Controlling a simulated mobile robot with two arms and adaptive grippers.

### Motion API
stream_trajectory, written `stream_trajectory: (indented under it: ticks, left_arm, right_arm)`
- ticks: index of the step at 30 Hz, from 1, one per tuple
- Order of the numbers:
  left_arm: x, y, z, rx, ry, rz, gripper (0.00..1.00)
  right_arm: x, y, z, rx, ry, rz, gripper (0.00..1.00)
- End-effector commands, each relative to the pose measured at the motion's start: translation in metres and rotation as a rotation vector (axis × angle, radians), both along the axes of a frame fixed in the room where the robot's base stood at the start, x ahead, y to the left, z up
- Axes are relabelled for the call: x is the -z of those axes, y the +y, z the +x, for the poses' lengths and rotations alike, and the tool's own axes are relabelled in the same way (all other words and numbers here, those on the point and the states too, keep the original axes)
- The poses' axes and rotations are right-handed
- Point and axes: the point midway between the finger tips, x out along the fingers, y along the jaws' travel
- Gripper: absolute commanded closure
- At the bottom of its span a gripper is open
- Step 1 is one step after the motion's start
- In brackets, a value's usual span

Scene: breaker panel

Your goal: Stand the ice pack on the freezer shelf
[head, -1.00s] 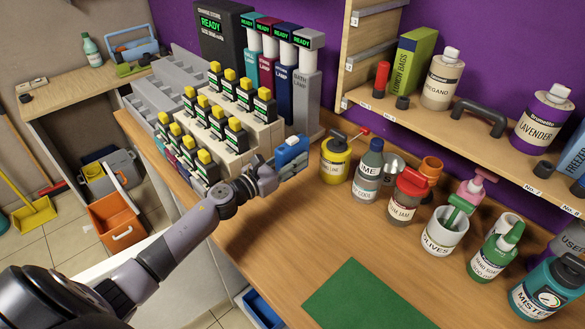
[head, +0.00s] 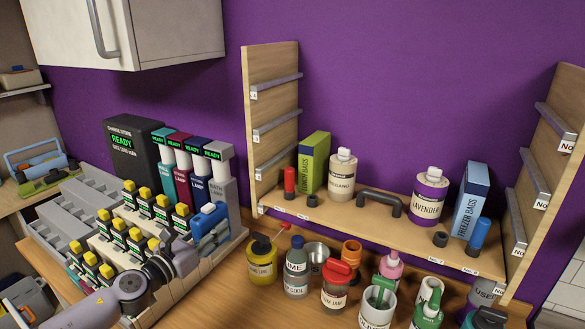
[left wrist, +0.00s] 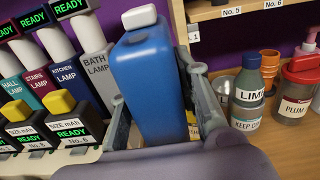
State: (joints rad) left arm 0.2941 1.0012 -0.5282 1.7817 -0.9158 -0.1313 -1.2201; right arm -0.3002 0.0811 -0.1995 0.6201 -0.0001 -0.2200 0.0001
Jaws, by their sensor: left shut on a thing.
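My left gripper (head: 203,245) is shut on a blue block with a white cap, which I take to be the ice pack (head: 209,221). It is held upright in front of the grey bath lamp unit, at the right end of the charger rack. In the left wrist view the ice pack (left wrist: 150,85) fills the gap between the two fingers of the left gripper (left wrist: 163,118). The wooden shelf (head: 330,208) is to the right, with numbered labels on its front edge. No label reading freezer shelf is legible. My right gripper is not in view.
On the shelf stand a green lunch bags box (head: 313,160), an oregano bottle (head: 342,176), a dark handle (head: 380,201), a lavender bottle (head: 428,195) and a blue freezer bags box (head: 470,200). Several bottles and cups crowd the counter below. Gaps show between shelf items.

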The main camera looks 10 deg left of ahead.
Motion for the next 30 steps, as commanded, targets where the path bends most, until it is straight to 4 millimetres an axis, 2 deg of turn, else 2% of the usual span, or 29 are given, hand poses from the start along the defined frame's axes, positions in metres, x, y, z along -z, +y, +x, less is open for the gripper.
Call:
stream_trajectory:
  ticks: [4, 8, 12, 18, 24, 30]
  left_arm:
    - [0.015, -0.015, -0.010, 0.013, 0.002, -0.003, 1.00]
    - [0.042, -0.044, -0.032, 0.031, 0.005, -0.008, 1.00]
    - [0.072, -0.081, -0.068, 0.041, 0.005, -0.010, 1.00]
    - [0.098, -0.119, -0.121, 0.013, 0.004, -0.009, 1.00]
    - [0.108, -0.135, -0.166, -0.055, 0.005, -0.008, 1.00]
    - [0.109, -0.136, -0.203, -0.150, 0.004, -0.006, 1.00]
  right_arm:
    - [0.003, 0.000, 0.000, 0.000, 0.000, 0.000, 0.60]
    - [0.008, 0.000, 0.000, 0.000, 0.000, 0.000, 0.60]
    - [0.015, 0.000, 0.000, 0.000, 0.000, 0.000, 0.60]
    - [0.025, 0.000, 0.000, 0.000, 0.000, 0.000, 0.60]
    - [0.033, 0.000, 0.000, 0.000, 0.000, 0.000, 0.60]
    - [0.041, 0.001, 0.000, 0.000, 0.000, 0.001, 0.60]
